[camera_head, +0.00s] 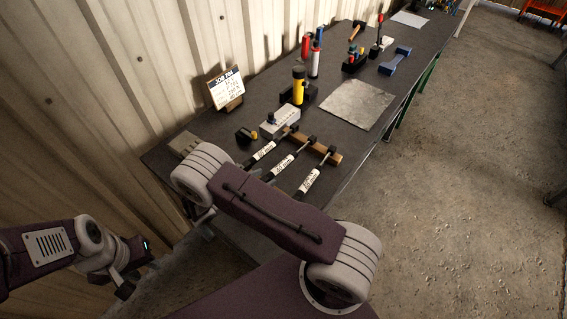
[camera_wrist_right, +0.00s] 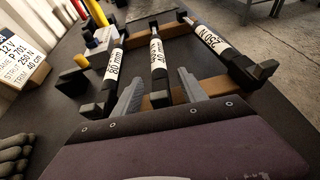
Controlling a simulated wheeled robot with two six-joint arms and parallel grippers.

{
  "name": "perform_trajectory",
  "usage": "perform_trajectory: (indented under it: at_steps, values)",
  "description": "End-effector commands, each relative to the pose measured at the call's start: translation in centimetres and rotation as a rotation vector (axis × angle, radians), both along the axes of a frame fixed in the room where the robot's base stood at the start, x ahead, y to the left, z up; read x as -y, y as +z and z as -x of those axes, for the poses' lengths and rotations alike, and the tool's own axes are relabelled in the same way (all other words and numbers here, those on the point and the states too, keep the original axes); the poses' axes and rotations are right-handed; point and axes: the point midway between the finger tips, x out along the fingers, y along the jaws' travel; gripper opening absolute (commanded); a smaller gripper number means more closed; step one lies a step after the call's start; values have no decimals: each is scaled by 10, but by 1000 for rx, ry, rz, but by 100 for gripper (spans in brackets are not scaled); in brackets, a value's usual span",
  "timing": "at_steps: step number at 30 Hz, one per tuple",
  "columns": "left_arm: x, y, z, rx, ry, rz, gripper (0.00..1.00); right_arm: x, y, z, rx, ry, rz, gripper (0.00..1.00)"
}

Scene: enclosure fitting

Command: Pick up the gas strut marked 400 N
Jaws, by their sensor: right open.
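Three black gas struts with white labels lie side by side on a wooden rack (camera_head: 318,148): a left strut (camera_head: 263,151), a middle strut (camera_head: 283,166) and a right strut (camera_head: 309,182). In the right wrist view, the left strut (camera_wrist_right: 114,62), middle strut (camera_wrist_right: 157,58) and right strut (camera_wrist_right: 212,44) show. The left label seems to read 80 mm; I cannot read 400 N surely on any. My right gripper (camera_wrist_right: 162,82) is open, its grey fingers on either side of the middle strut's near part. My left gripper (camera_head: 130,278) is away from the bench; its jaw gap is unclear.
A job card (camera_head: 226,91) stands at the wall side. A grey box (camera_head: 280,122), a yellow cylinder (camera_head: 298,88) and a metal sheet (camera_head: 356,104) lie beyond the struts. More tools stand farther along the dark bench (camera_head: 168,156). Open floor (camera_head: 450,200) lies to the right.

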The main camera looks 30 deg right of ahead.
Motion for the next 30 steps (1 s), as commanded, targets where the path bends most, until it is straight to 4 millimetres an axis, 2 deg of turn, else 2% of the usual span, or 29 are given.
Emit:
perform_trajectory:
  at_steps: [1,5,12,13,18,30]
  values:
    - [0,9,0,0,0,0,36,10,0,-2,-4,-6,2,50]
    - [0,12,0,0,0,0,36,25,-9,-8,-1,-4,0,50]
    - [0,11,0,0,0,0,36,28,-12,-10,1,0,0,50]
    - [0,11,0,0,0,0,36,28,-12,-10,1,0,0,47]
    - [0,11,0,0,0,0,36,28,-12,-10,1,0,0,0]
    - [0,10,0,0,0,0,36,28,-9,-10,1,-1,1,0]
